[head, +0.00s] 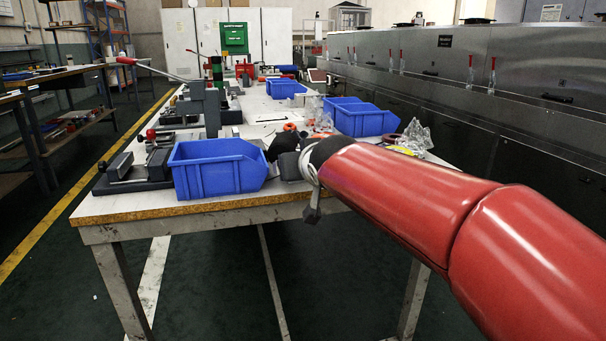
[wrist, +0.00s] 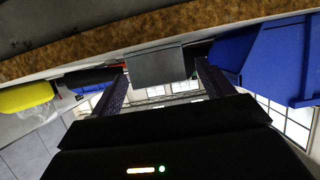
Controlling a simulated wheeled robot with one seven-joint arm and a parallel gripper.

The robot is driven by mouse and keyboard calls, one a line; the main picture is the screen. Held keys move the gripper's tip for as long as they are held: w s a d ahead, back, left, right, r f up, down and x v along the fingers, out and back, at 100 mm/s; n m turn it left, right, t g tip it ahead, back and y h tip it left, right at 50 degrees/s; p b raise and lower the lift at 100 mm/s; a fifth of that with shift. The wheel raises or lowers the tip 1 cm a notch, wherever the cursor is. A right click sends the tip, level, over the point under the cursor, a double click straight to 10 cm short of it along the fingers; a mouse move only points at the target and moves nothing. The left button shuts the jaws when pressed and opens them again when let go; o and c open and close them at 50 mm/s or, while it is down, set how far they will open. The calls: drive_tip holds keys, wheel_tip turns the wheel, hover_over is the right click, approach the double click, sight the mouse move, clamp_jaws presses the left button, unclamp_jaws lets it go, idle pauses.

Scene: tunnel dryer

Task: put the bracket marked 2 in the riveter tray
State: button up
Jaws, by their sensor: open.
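My gripper (wrist: 160,85) is open, with its two dark fingers on either side of a plain grey block-like piece (wrist: 158,66) in the wrist view. I cannot tell whether they touch it, and no number shows on it, so I cannot say if it is the bracket marked 2. In the head view, my arm reaches to the near right part of the table, and the gripper is mostly hidden. A blue bin (head: 216,172) stands just left of it and also shows in the wrist view (wrist: 275,60). No tray labelled for the riveter can be made out.
The white table (head: 140,203) has a wooden front edge. A grey lever press (head: 205,108) with a red handle stands at left. More blue bins (head: 362,120) stand farther back, near clear plastic bags (head: 415,135). A long steel dryer (head: 450,80) lines the right.

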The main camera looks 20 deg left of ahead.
drive_tip(key=shift+w+a+f, duration=0.15)
drive_tip(key=shift+w+a, duration=0.1)
drive_tip(key=shift+w, duration=0.15)
drive_tip(key=c, duration=1.2)
